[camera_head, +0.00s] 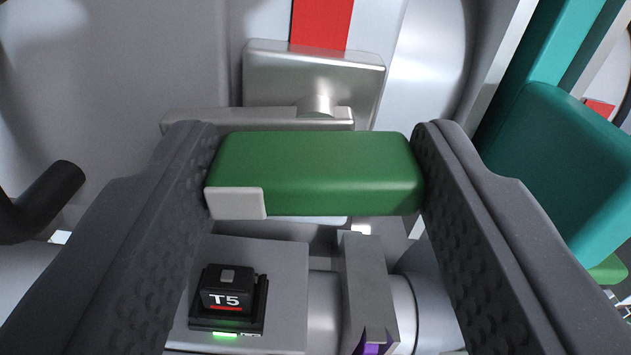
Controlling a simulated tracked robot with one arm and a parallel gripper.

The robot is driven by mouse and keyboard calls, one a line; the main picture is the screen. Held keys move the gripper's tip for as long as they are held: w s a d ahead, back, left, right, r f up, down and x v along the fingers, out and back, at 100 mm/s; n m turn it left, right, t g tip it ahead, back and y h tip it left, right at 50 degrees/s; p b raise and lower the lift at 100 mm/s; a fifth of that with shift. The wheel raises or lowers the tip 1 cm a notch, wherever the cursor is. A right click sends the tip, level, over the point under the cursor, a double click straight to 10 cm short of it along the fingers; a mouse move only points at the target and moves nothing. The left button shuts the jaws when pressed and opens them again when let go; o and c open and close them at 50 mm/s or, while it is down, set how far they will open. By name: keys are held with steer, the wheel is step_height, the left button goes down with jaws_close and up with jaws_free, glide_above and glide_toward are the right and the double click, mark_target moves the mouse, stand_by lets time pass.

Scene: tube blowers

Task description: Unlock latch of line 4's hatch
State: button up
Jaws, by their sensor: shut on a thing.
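A green block-shaped latch handle (320,172) with a pale grey corner patch sits in the middle of the view. My gripper (316,170) has one dark textured finger on each side of it and is shut on the handle's two ends. Behind the handle is a metal latch plate (313,75) with a short round pin and a flat metal bar (260,119). A red stripe (321,24) runs down the pale hatch surface (270,18) above the plate. No line number shows, so I cannot tell which line this hatch belongs to.
A black module marked T5 (228,292) with a lit green light sits on a grey box below the handle. A grey metal bracket (364,290) stands beside it. A teal block (563,170) is close on the right, and a black curved handle (40,203) is at the left.

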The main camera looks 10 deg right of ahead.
steer(key=n+b, duration=0.1)
steer(key=n, duration=0.3)
steer(key=shift+a+r, duration=0.15)
steer(key=n, duration=0.3)
steer(key=shift+b, duration=0.3)
steer(key=n, duration=0.3)
steer(key=shift+a+f, duration=0.15)
steer(key=shift+f, duration=0.05)
steer(key=n, duration=0.3)
steer(key=shift+a+f+n, duration=0.1)
steer(key=shift+f+n, duration=0.1)
steer(key=shift+n, duration=1.5)
steer(key=shift+f, duration=0.15)
steer(key=o, duration=1)
